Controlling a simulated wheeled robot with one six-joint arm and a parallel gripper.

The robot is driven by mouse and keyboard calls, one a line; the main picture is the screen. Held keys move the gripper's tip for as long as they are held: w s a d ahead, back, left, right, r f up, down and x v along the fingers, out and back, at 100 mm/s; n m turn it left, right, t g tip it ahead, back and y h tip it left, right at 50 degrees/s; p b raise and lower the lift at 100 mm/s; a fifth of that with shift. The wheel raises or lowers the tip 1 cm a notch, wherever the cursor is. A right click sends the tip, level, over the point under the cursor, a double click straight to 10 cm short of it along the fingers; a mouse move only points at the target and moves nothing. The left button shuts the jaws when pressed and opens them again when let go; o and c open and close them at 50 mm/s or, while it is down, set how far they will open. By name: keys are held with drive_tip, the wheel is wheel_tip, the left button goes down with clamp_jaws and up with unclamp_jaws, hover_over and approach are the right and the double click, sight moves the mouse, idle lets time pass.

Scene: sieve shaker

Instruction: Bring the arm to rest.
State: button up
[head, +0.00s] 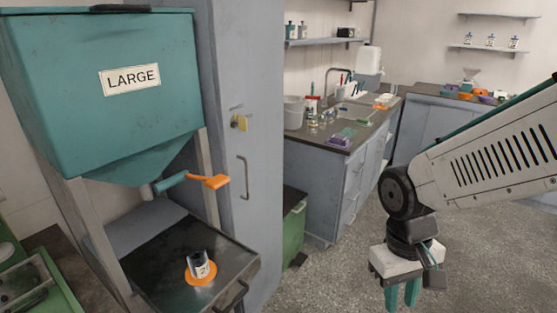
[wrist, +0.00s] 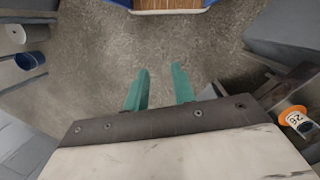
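My arm reaches in from the right edge of the head view. My gripper (head: 401,294) hangs from it, pointing down over the bare floor, to the right of the teal hopper. In the wrist view my gripper (wrist: 160,88) shows two teal fingers with a clear gap between them. Nothing is between the fingers, only speckled floor below.
A teal hopper labelled LARGE (head: 100,90) has an orange-handled lever (head: 210,181). Below it, a labelled cup (head: 198,264) stands on an orange disc on a dark tray (head: 150,285). A cluttered counter (head: 318,165) stands behind. The floor (head: 330,280) between is clear.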

drive_tip(key=s+d+r+t, duration=0.1)
drive_tip(key=s+r, duration=0.1)
drive_tip(key=r, duration=0.2)
drive_tip(key=s+d+r+m+t, duration=0.1)
drive_tip(key=s+d+r, duration=0.1)
drive_tip(key=r, duration=0.2)
drive_tip(key=s+d+r+m+t+y, duration=0.1)
drive_tip(key=s+d+r, duration=0.1)
drive_tip(key=r, duration=0.2)
drive_tip(key=shift+s+r, duration=0.3)
drive_tip(key=shift+r, duration=0.05)
